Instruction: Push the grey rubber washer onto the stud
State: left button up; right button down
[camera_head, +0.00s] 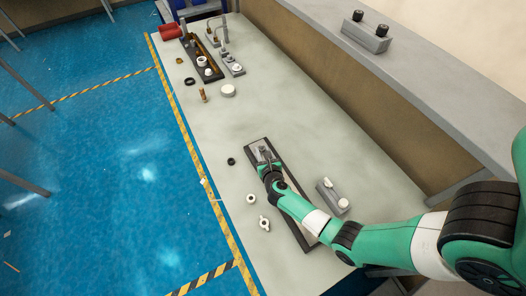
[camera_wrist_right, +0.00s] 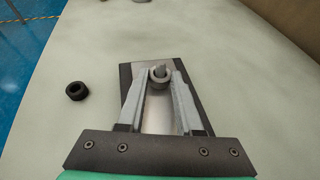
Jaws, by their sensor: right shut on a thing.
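The grey rubber washer (camera_wrist_right: 159,80) is a thick ring between the fingertips of my right gripper (camera_wrist_right: 161,79) in the right wrist view. My right gripper is shut on it, with a finger on each side. The grey tip of the stud (camera_wrist_right: 161,67) shows at the washer's upper opening. I cannot tell how far down the stud the washer sits. Both are over a long plate with a dark edge (camera_wrist_right: 193,87). In the head view my right gripper (camera_head: 266,160) hangs over the far end of this plate (camera_head: 302,238), and the washer is too small to make out.
A loose black ring (camera_head: 231,161) lies left of the plate. A grey block with white knobs (camera_head: 329,190) stands right. A dark tray of parts (camera_head: 216,75) is farther back. The bench's middle is clear.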

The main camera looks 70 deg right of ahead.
jog(key=shift+f, duration=0.3)
jog(key=c, duration=0.5)
grip_release()
jog(key=shift+s+a+r, duration=0.1)
jog(key=shift+a+r, duration=0.05)
jog(key=shift+a, duration=0.05)
jog(key=p+v, duration=0.3)
jog(key=v, duration=0.7)
jog(key=shift+s+a+r, duration=0.2)
jog(key=shift+s+a, duration=0.2)
